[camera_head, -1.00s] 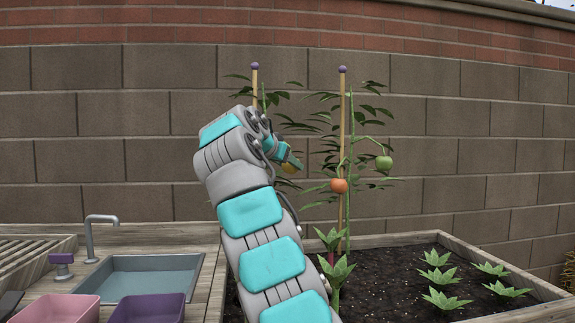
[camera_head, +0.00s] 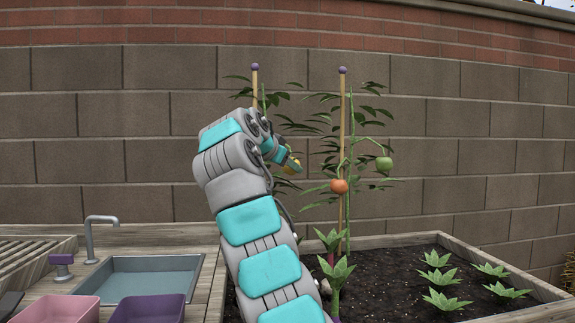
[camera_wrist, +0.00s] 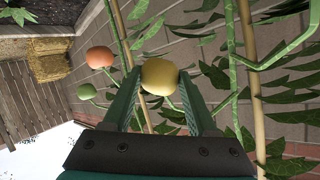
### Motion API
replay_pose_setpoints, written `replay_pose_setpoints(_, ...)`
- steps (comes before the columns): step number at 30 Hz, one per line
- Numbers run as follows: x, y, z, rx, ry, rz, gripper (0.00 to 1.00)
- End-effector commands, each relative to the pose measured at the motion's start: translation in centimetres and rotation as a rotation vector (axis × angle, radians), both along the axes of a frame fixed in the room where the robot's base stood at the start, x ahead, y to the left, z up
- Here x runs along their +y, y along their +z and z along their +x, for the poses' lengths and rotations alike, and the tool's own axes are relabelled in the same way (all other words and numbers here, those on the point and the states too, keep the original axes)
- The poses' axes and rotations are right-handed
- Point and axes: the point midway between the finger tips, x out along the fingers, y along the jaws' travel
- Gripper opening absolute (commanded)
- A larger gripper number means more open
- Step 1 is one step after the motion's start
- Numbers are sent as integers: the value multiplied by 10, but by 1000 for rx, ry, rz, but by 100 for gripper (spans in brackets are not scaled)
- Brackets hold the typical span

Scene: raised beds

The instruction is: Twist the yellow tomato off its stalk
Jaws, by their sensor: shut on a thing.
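The yellow tomato (camera_wrist: 159,77) sits between the two fingertips of my gripper (camera_wrist: 158,88) in the wrist view. The fingers touch it on both sides and are shut on it. A green stalk shows beside the tomato, but I cannot tell whether it is still joined to it. In the head view my gripper (camera_head: 291,164) is at the left tomato plant, and only a bit of the yellow tomato (camera_head: 291,169) shows past it.
An orange tomato (camera_head: 339,186) and a green tomato (camera_head: 384,164) hang on the right plant, near its wooden stake (camera_head: 347,120). Small leafy plants (camera_head: 437,280) grow in the bed. A sink (camera_head: 150,280), a pink bin (camera_head: 57,309) and a purple bin (camera_head: 148,308) are at left.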

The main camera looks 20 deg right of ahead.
Motion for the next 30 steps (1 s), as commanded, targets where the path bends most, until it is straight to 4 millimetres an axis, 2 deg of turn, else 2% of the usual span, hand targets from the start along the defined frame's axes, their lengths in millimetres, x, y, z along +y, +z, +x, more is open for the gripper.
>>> replay_pose_setpoints(12,1,0,0,-124,-64,105,0)
replay_pose_setpoints(30,2,-1,1,-203,-104,173,0)
